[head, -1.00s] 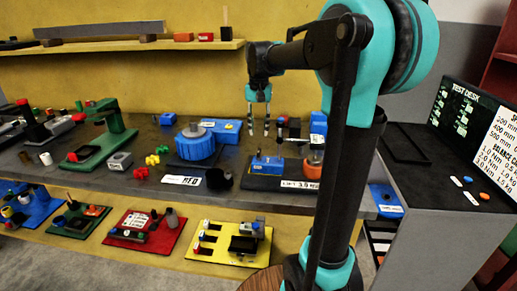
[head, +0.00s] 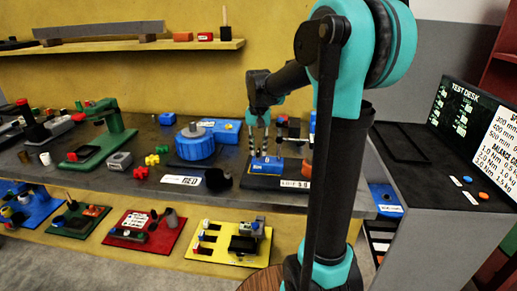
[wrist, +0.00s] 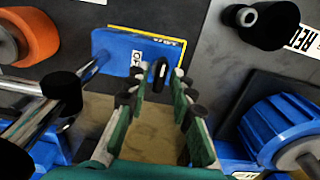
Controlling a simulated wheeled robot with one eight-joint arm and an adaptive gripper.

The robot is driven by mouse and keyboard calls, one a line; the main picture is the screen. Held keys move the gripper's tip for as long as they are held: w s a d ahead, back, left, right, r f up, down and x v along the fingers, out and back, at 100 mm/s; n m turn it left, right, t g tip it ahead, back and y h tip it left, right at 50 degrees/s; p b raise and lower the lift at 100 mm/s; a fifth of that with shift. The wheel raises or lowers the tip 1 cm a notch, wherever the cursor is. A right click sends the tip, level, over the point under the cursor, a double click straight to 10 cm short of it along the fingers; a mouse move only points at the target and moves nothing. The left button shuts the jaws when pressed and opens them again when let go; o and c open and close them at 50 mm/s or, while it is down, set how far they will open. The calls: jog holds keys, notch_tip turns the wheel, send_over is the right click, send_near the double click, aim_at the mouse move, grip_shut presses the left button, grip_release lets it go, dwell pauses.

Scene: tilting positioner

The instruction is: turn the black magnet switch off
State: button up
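The black magnet switch (wrist: 160,75) is a small upright black piece at the edge of a blue block (wrist: 118,48) with a white label beside it. In the head view the blue block (head: 265,168) sits on a dark base plate, and the switch is too small to make out. My gripper (wrist: 157,84) is open, with its fingertips on either side of the switch; a gap seems to show at each side, and contact cannot be told. In the head view my gripper (head: 265,153) points down just above the block.
A chrome post with a black knob (wrist: 62,88) and an orange wheel (wrist: 30,35) stand left of my fingers in the wrist view. A blue ribbed drum (wrist: 280,125) is at the right. A black cylinder (wrist: 262,22) stands at the upper right.

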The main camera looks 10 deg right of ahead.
grip_shut()
jog(key=shift+n, duration=0.4)
jog(key=n, duration=0.4)
jog(key=shift+n, duration=0.4)
jog(key=n, duration=0.4)
jog(key=shift+n, duration=0.4)
jog(key=shift+o, duration=1.7)
grip_release()
